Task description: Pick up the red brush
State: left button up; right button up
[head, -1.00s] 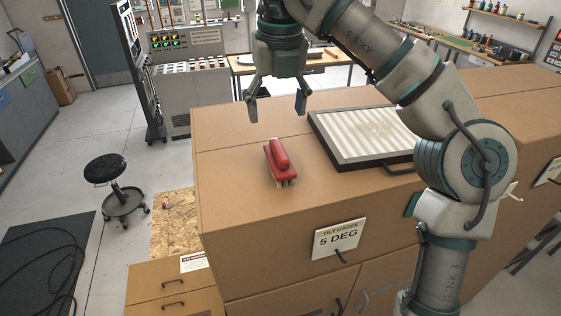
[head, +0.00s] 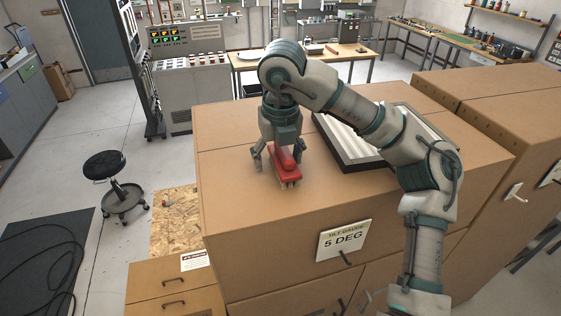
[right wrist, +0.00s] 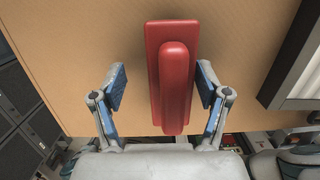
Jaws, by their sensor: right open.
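The red brush (head: 285,172) lies on the brown cabinet top with its bristles down and its raised handle up. In the right wrist view the brush (right wrist: 175,75) sits between the two fingers, closer to the right-hand finger than to the left-hand one. My right gripper (head: 278,160) is lowered over the brush, pointing down, with its fingers on either side. In the right wrist view the right gripper (right wrist: 162,95) is open, with a clear gap on the left side of the brush. My left gripper is in neither view.
The brown cabinet top (head: 230,190) is clear to the left of the brush. A framed ribbed panel (head: 345,150) lies close on the right, partly behind my right arm. A sign reading 5 DEG (head: 344,240) is on the cabinet's front. A black stool (head: 105,168) stands on the floor at left.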

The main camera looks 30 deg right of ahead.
jog(key=shift+a, duration=0.1)
jog(key=shift+s+d, duration=0.15)
jog(key=shift+d, duration=0.05)
jog(key=shift+c, duration=0.2)
jog(key=shift+d+f, duration=0.1)
jog(key=shift+d, duration=0.2)
jog(key=c, duration=0.4)
jog(key=shift+d, duration=0.45)
jog(key=c, duration=0.8)
jog(key=shift+d+f, duration=0.1)
jog(key=shift+c, duration=0.2)
jog(key=shift+a, duration=0.35)
jog(key=shift+a+r, duration=0.25)
jog(key=shift+r, duration=0.35)
jog(key=r, duration=0.1)
jog(key=w+r, duration=0.1)
jog(key=shift+d+r, duration=0.1)
jog(key=shift+r, duration=0.2)
jog(key=w+d, duration=0.1)
jog(key=w, duration=0.3)
jog(key=w+d, duration=0.1)
jog(key=w, duration=0.3)
jog(key=w+d+r, duration=0.1)
jog(key=w, duration=0.3)
jog(key=shift+w+d, duration=0.15)
jog(key=shift+w, duration=0.15)
jog(key=shift+w+r, duration=0.2)
jog(key=shift+w, duration=0.7)
